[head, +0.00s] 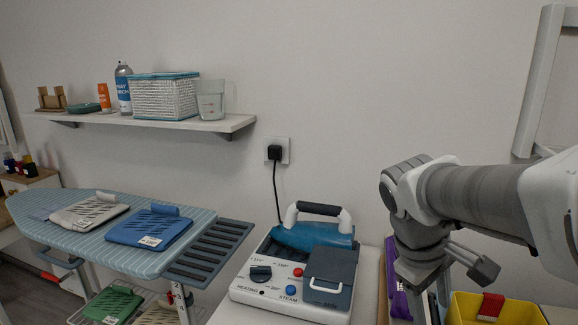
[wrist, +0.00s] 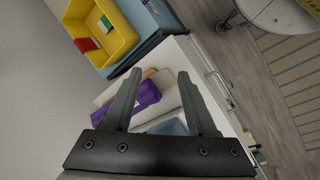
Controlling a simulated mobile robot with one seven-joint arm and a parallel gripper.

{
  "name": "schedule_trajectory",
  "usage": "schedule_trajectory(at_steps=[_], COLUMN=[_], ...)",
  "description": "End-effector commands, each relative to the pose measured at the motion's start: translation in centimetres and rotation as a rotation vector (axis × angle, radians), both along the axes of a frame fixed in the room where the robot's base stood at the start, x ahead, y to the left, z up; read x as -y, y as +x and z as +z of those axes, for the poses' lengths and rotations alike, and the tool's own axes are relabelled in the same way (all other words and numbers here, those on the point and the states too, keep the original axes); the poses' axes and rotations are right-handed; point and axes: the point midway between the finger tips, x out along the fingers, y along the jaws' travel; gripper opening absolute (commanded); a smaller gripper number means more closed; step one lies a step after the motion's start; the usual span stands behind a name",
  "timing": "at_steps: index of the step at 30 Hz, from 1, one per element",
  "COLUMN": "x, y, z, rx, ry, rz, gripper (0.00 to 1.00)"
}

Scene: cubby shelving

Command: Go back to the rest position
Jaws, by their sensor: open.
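My gripper (head: 425,304) hangs at the right of the head view, pointing down, beside a purple item and left of a yellow bin. Its lower end runs to the bottom edge of the picture. In the wrist view my gripper (wrist: 158,74) shows two dark fingers spread apart with nothing held between them. Below and between the fingers lie the purple item (wrist: 146,96) and a white surface (wrist: 172,58). The gap to them is hard to judge.
A steam station (head: 285,290) with an iron (head: 312,236) stands left of my arm. An ironing board (head: 95,255) is farther left, under a wall shelf (head: 215,124). The yellow bin (wrist: 128,42) holds red and green items. Floor (wrist: 235,50) is open at right in the wrist view.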

Motion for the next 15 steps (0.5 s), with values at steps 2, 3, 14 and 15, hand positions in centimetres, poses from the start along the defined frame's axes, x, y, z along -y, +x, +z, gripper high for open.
schedule_trajectory(at_steps=[2,3,14,15], x=[-1.2,-1.8,-6.7,-7.1], y=[-1.5,-2.1,-6.8,-7.2], z=[0.4,0.5,0.9,0.9], rx=[0.079,0.116,0.404,0.43], ry=[0.062,0.095,0.375,0.403], rz=[-0.049,-0.076,-0.303,-0.327], gripper=[0.58,0.58,0.58,0.58])
